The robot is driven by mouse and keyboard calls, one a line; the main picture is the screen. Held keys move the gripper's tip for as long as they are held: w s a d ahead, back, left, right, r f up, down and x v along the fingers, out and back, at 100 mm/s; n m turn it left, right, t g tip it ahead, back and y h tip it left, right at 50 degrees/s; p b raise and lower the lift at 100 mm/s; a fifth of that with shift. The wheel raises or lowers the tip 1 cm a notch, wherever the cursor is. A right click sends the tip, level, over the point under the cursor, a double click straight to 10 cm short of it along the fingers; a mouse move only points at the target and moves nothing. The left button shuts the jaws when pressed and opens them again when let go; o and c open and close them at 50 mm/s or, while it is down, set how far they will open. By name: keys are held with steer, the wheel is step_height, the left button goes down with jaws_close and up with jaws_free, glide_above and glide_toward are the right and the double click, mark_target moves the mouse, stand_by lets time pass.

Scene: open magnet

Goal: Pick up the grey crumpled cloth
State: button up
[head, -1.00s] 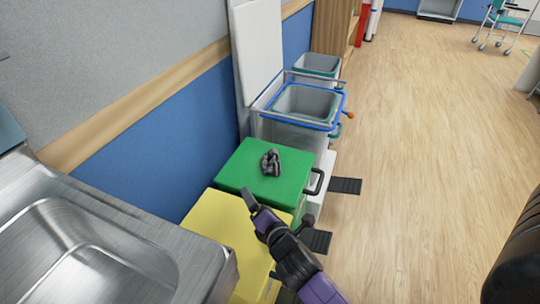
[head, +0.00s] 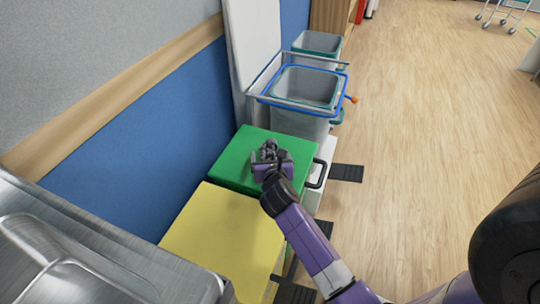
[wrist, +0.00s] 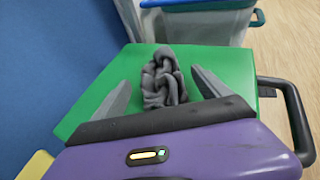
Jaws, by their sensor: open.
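The grey crumpled cloth (head: 268,149) lies on the green lid (head: 228,164) of a bin. In the wrist view the cloth (wrist: 163,77) sits on the green lid (wrist: 92,100), between the two fingers of my gripper (wrist: 163,88). The fingers are apart, with green showing on both sides of the cloth. In the head view my gripper (head: 271,158) is over the lid at the cloth and hides its near part. Whether the fingers touch the cloth or the lid cannot be told.
A yellow-lidded bin (head: 225,235) stands nearer, beside a steel sink (head: 70,255). A grey bin with a blue frame (head: 305,88) stands behind the green lid. A black handle (head: 321,174) juts from the right of the lid. The blue wall is left; open floor is right.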

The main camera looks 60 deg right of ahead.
steer(key=shift+b+x, duration=0.3)
steer(key=shift+x, duration=1.1)
steer(key=shift+c, duration=0.5)
steer(key=c, duration=1.3)
